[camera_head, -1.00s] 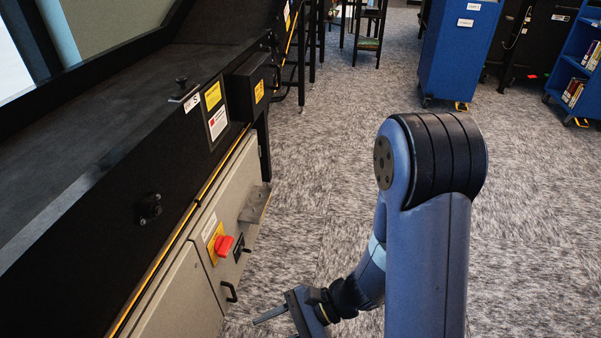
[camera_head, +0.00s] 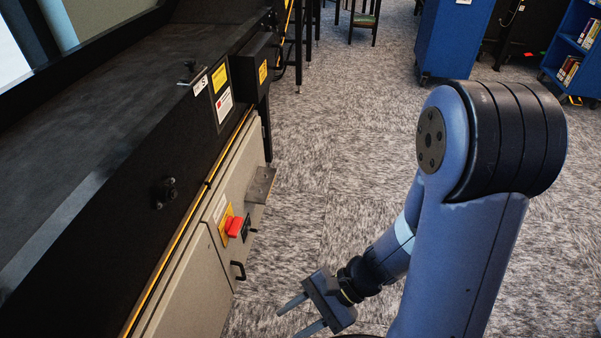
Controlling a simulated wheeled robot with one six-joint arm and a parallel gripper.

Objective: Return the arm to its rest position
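My gripper (camera_head: 301,314) is at the bottom middle of the head view. Its two fingers are spread apart with nothing between them, over the carpet. My blue arm fills the lower right, with its large black-ringed joint raised and the forearm sloping down to the left toward the gripper. The gripper is to the right of the sorter cabinet and apart from it in the picture.
The black sorter (camera_head: 119,154) with grey cabinet doors (camera_head: 191,290) runs along the left. A red switch (camera_head: 234,227) and a black handle (camera_head: 238,270) stick out from it. Blue carts (camera_head: 454,38) stand at the back right. Carpet between is clear.

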